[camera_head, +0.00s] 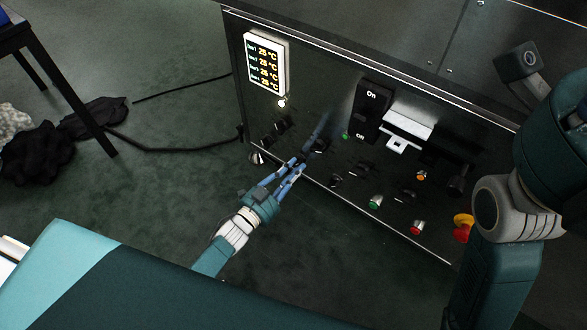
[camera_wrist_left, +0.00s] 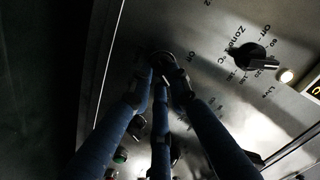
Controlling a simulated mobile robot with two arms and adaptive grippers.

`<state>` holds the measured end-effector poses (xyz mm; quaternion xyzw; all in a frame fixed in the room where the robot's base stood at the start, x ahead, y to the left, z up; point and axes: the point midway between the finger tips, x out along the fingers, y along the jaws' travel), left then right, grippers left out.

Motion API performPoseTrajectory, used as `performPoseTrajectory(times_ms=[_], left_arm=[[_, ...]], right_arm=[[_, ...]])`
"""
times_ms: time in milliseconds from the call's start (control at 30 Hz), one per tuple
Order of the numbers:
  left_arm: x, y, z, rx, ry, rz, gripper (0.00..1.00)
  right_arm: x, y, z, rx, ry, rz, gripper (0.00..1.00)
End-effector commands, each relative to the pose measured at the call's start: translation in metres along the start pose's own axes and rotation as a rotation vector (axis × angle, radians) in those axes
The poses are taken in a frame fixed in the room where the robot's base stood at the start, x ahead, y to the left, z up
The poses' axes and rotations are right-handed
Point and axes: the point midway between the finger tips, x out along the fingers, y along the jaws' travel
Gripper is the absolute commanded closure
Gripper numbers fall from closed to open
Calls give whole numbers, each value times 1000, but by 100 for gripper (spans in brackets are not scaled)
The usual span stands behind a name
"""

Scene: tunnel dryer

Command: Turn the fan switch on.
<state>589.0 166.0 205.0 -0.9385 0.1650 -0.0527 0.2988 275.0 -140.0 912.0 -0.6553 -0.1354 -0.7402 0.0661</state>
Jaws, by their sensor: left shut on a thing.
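The control panel (camera_head: 330,125) of the dryer carries several dark rotary knobs. My left gripper (camera_head: 303,162) reaches it from below with its blue fingers closed in on a dark rotary switch (camera_head: 320,146) left of the panel's middle. In the left wrist view my left gripper (camera_wrist_left: 160,75) has its fingertips around this dark switch (camera_wrist_left: 162,59), which is mostly hidden by them. The word "Off" is printed beside it. Its turned position and any "Fan" label cannot be read. My right gripper is not in view; only my right arm shows at the right.
The panel also holds a temperature display (camera_head: 265,63), a large On/Off lever switch (camera_head: 371,110), a green button (camera_head: 376,202) and a red-yellow emergency stop (camera_head: 463,227). A black cable (camera_head: 180,148) lies on the floor.

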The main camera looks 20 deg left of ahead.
Motion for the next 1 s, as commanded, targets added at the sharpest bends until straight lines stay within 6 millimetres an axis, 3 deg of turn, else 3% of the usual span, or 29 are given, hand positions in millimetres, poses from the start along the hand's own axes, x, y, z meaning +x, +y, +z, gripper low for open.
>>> performPoseTrajectory(times_ms=[767,800,867,1000], left_arm=[[-2,2,2,98,-3,3,100],[-1,2,2,99,-3,3,75],[-1,2,2,98,-3,3,64],[-1,1,1,98,-2,2,64]], right_arm=[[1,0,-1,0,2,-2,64],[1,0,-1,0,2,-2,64],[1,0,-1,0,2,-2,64],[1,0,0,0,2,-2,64]])
